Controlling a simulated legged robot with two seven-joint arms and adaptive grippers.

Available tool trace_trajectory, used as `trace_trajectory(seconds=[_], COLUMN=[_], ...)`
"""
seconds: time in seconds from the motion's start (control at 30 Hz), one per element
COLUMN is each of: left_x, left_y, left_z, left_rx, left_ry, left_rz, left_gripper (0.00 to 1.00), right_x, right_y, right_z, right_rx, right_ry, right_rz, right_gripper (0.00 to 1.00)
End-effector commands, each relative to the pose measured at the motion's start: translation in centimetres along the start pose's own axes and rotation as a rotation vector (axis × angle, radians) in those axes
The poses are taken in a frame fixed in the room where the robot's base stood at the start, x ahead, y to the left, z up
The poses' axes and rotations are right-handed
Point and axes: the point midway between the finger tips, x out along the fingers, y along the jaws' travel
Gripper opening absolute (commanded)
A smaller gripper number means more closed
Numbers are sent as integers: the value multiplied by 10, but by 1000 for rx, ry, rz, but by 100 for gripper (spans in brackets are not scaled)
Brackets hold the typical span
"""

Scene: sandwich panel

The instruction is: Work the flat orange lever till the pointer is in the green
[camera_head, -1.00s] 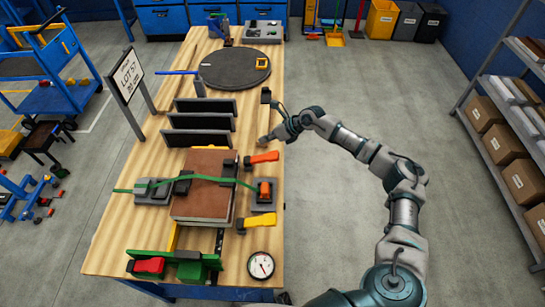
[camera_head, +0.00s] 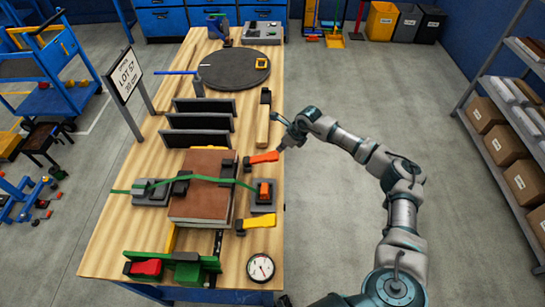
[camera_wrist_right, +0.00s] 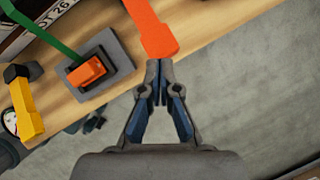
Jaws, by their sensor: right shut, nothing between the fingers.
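The flat orange lever (camera_head: 262,158) sticks out to the right from the edge of the brown sandwich panel (camera_head: 203,170). It also shows at the top of the right wrist view (camera_wrist_right: 152,28). My right gripper (camera_head: 281,149) is shut and empty, just off the lever's free end. In the right wrist view its closed fingertips (camera_wrist_right: 159,66) are right by that end; whether they touch it I cannot tell. The round white gauge (camera_head: 261,268) lies at the front right of the table. Its pointer is small, and I cannot read whether it is in green. My left gripper is out of view.
A yellow lever (camera_head: 246,224) and a grey block with an orange buckle (camera_head: 263,195) sit nearer the front. A green strap (camera_head: 215,178) crosses the panel. A wooden bar (camera_head: 263,125) lies behind the orange lever.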

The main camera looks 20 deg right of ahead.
Motion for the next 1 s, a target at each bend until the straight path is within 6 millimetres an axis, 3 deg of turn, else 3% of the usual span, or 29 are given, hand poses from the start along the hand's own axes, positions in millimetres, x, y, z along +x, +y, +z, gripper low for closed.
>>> trace_trajectory(seconds=[0.1,0.23,0.33,1.0], left_x=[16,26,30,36], left_y=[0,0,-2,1], left_z=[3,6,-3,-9], left_rx=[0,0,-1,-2], left_ry=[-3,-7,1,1], left_rz=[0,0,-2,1], left_gripper=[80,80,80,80], right_x=[22,36,44,57], right_y=[1,1,1,0], right_z=[-2,-2,-2,-4], right_rx=[-1,0,0,0], right_ry=[1,0,-1,0], right_rz=[2,1,1,2], right_gripper=[0,0,0,0])
